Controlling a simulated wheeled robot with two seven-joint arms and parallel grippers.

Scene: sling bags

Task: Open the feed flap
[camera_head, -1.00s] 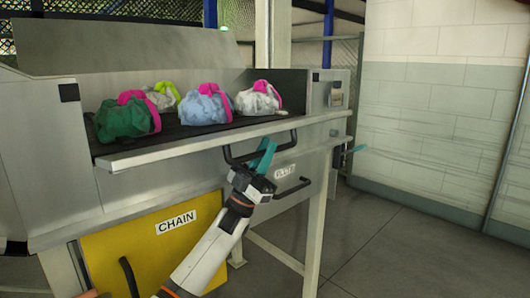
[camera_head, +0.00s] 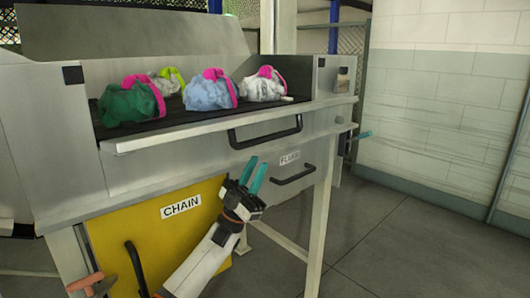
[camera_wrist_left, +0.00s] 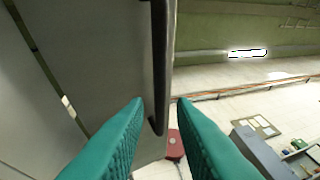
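The grey front panel with a light ledge along its top carries a black bar handle (camera_head: 265,137); I take this to be the feed flap (camera_head: 200,152), though no label on it is readable. It looks shut. My left gripper (camera_head: 254,174) is open and empty, below that handle and left of the lower handle. In the left wrist view the two teal fingers (camera_wrist_left: 160,125) are spread, and a dark bar (camera_wrist_left: 159,65) runs down beyond the gap between them. I cannot tell contact there. My right gripper is not in view.
A lower black handle (camera_head: 294,175) sits beside a label like "FLUFF". A yellow panel (camera_head: 150,235) marked CHAIN is at lower left. Several bags, including a green one (camera_head: 128,103) and a blue one (camera_head: 208,92), lie on the dark belt. The floor (camera_head: 400,250) at right is clear.

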